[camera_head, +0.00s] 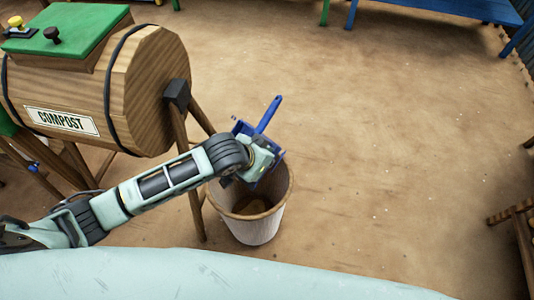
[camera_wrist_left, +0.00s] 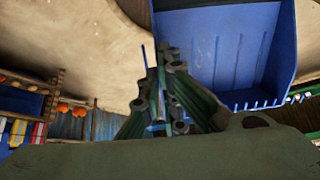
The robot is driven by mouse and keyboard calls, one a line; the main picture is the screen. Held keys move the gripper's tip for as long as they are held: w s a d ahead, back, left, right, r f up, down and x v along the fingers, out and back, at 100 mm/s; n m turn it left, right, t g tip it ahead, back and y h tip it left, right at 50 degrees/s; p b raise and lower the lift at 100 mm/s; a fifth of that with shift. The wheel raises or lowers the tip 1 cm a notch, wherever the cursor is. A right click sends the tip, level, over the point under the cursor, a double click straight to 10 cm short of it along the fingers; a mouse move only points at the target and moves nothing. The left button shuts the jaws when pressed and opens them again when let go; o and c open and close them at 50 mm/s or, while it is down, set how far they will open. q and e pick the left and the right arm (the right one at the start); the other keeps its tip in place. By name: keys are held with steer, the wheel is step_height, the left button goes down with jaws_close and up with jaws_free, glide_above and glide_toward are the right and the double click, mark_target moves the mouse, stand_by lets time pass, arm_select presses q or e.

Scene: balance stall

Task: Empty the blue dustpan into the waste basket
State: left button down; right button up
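The blue dustpan (camera_head: 268,115) is in the air over the far side of the waste basket, its handle pointing up and right in the head view. My left gripper (camera_head: 262,162) is above the basket and hides part of the pan. In the left wrist view the fingers (camera_wrist_left: 165,95) are close together with a thin blue edge between them. The pan (camera_wrist_left: 220,45) fills the upper right there; its visible ribbed blue face looks bare. The pale waste basket (camera_head: 255,232) stands upright on the floor, brown inside; its contents are unclear. My right gripper is not in view.
A wooden compost barrel (camera_head: 148,85) with a green hatch stands on legs at left, close to my arm and the basket. A blue bench (camera_head: 450,10) is at the far right, wooden furniture (camera_head: 520,225) at the right edge. The floor between is open, with small pale specks.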

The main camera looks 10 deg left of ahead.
arm_select(q)
step_height(320, 180, up, 5)
steer(key=g+y+p, duration=0.2)
steer(key=g+p, duration=0.2)
steer(key=p, duration=0.7)
steer(key=shift+w+d+y, duration=0.1)
steer(key=shift+y, duration=0.3)
steer(key=shift+r+g+y+p, duration=0.15)
steer(key=shift+g+y+p, duration=0.25)
steer(key=shift+g+p, duration=0.35)
steer(key=a+r+n, duration=0.2)
steer(key=r, duration=0.6)
steer(key=a+r+n, duration=0.1)
steer(key=a+r, duration=0.2)
steer(key=r, duration=0.6)
steer(key=s+a+r+n, duration=0.3)
steer(key=s+a+r, duration=0.3)
steer(key=s+r, duration=0.5)
steer(key=shift+s+a, duration=0.15)
steer(key=shift+s, duration=0.1)
